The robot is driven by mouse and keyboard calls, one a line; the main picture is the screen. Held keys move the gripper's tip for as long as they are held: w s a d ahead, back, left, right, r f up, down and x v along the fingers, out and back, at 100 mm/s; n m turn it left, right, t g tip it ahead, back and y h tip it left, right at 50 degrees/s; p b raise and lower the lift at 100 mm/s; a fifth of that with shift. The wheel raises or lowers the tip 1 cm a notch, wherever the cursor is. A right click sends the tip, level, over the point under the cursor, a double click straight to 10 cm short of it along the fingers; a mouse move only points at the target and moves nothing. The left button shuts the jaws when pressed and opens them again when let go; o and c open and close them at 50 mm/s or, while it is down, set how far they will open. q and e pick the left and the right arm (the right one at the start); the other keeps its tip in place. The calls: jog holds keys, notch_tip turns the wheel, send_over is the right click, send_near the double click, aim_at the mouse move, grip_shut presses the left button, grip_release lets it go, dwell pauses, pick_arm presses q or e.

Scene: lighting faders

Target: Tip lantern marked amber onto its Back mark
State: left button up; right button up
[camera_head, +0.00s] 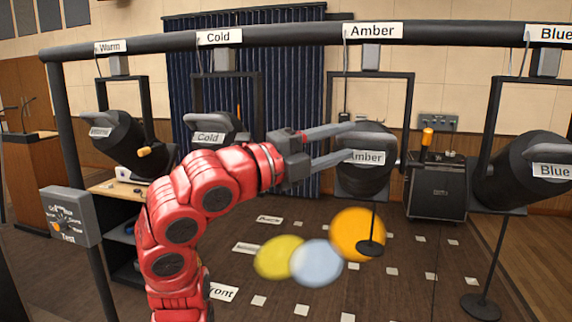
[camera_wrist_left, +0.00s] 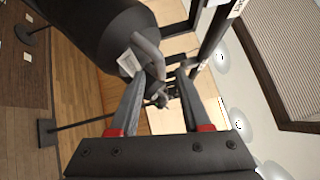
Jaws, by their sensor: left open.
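The amber lantern (camera_head: 372,178) is a dark can hanging in a frame under the bar, with an "Amber" label (camera_head: 367,157) on its body. The bar above also carries an "Amber" sign (camera_head: 373,31). My left gripper (camera_head: 351,141) is open, its fingers pointing right at the lantern's left side and overlapping its edge in the head view. In the left wrist view, a grey curved part (camera_wrist_left: 150,52) lies near and between the fingertips, beside the dark lantern body (camera_wrist_left: 100,30); contact is unclear. An orange light spot (camera_head: 358,232) lies on the floor. My right gripper is out of view.
Warm (camera_head: 128,150), Cold (camera_head: 208,124) and Blue (camera_head: 535,160) lanterns hang along the same bar (camera_head: 290,36). Floor labels (camera_head: 268,219) run beside yellow and pale blue spots.

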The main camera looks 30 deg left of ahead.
pick_arm(q)
jog(key=b+v, duration=0.1)
jog(key=v, duration=1.1)
jog(key=shift+b, duration=0.35)
